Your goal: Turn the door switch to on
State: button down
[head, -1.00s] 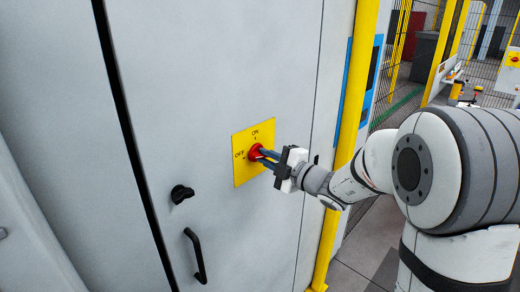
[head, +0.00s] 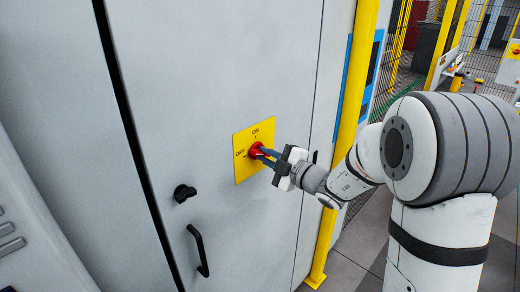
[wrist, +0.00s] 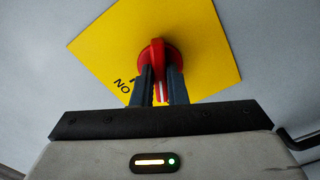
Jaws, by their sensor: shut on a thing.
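The door switch is a red knob (head: 256,149) on a yellow plate (head: 241,168) marked OFF at left and ON at top, on a grey cabinet door (head: 170,80). My gripper (head: 262,153) is shut on the knob, its two fingers reaching in from the right. In the wrist view the knob (wrist: 158,58) sits between the fingertips (wrist: 161,75). Its white line points down the picture, to the right of the upside-down ON label and not straight at it. The OFF label is not visible in the wrist view.
A black lock (head: 184,193) and a black door handle (head: 199,250) are on the door, left of and below the plate. A yellow post (head: 350,130) stands right of the cabinet, behind my wrist. Mesh fencing lies farther right.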

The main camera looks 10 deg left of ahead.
jog(key=m, duration=0.3)
jog(key=shift+f+m, duration=0.1)
jog(key=shift+m, duration=0.2)
jog(key=c, duration=1.3)
grip_release()
jog(key=shift+v, duration=3.55)
